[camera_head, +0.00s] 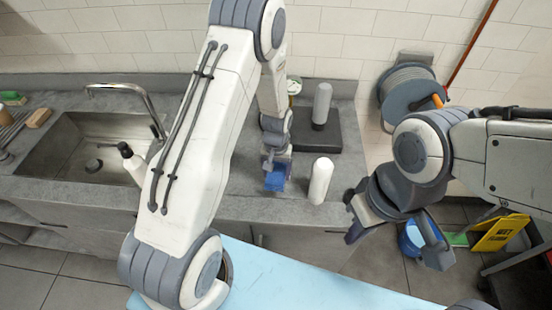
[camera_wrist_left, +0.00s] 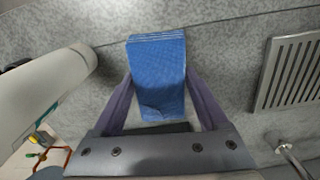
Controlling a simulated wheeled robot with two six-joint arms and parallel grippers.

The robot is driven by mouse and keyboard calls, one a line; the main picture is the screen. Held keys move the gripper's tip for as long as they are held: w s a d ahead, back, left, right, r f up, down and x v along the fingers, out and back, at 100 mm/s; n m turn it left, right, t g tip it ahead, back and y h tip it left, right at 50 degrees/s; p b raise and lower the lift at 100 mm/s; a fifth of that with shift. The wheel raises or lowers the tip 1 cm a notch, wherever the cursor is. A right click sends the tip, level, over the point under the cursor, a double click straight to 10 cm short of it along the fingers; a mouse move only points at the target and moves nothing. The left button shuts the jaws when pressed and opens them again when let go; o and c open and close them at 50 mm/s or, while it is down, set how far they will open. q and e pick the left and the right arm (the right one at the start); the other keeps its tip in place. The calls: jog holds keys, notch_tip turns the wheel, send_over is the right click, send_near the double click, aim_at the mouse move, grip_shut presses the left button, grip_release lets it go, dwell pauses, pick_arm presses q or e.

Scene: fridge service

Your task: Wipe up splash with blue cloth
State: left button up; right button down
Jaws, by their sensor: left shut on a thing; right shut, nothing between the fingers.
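The blue cloth (camera_head: 275,181) is at the counter's front part, below my left gripper (camera_head: 274,164), which is shut on it. In the left wrist view the folded cloth (camera_wrist_left: 158,72) sits between the fingers of my left gripper (camera_wrist_left: 155,98), over the grey speckled counter. I cannot tell whether it touches the surface. No splash can be made out; the cloth and arm may hide it. My right gripper (camera_head: 398,247) is shut and empty, out in front of the counter at the right.
A white cylinder (camera_head: 320,181) stands close right of the cloth. Behind it a grey cylinder (camera_head: 321,104) stands on a dark slab (camera_head: 334,134). A sink (camera_head: 75,157) and a dark-topped bottle (camera_head: 131,161) are left. A slotted grate (camera_wrist_left: 290,74) shows in the wrist view.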

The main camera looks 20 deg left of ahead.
pick_arm(q)
jog(key=shift+r+p, duration=0.6)
jog(key=shift+r, duration=0.55)
